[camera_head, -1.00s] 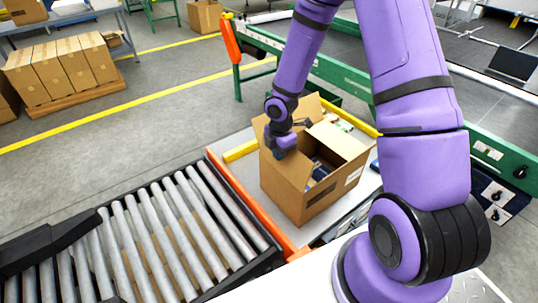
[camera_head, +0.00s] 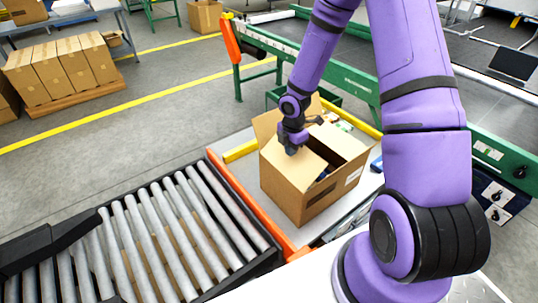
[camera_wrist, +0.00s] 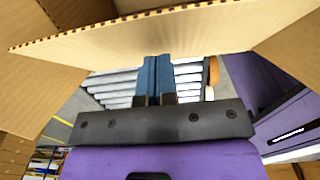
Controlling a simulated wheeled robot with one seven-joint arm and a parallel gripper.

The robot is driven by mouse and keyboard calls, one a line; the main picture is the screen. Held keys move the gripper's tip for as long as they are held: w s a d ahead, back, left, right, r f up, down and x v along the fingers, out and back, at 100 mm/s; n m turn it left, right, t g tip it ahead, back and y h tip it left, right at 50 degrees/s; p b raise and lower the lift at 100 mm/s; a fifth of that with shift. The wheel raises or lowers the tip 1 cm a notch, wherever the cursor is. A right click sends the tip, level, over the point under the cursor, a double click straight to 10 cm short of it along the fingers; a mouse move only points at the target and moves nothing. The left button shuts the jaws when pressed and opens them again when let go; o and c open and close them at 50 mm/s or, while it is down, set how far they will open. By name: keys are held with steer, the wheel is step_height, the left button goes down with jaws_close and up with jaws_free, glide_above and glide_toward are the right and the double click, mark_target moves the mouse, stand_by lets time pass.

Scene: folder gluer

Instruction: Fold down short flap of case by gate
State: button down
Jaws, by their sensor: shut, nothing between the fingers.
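The open cardboard case (camera_head: 325,195) stands on a light table beside the roller conveyor. Its short flap (camera_head: 290,170) on the conveyor side lies inward over the left part of the opening. Flaps still stand up at the back left (camera_head: 266,122), and another slopes at the right (camera_head: 345,142). My gripper (camera_head: 291,151) is shut and empty, at or just above the folded flap; I cannot tell if it touches. The wrist view shows the blue fingers (camera_wrist: 154,78) together, with a corrugated cardboard edge (camera_wrist: 150,22) across the top. The case's contents are mostly hidden.
An orange bar (camera_head: 250,208) runs between the table and the roller conveyor (camera_head: 150,235). A green-framed conveyor (camera_head: 345,80) stands beyond. My arm hides part of the right side.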

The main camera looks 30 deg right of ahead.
steer(key=shift+d, duration=0.15)
steer(key=shift+w+d+f, duration=0.15)
steer(key=shift+d+f, duration=0.7)
steer(key=shift+d, duration=0.05)
steer(key=shift+d+f, duration=0.1)
steer(key=shift+w+d+f, duration=0.15)
steer(key=shift+d+f, duration=0.4)
steer(key=shift+f, duration=0.25)
steer(key=shift+r, duration=4.55)
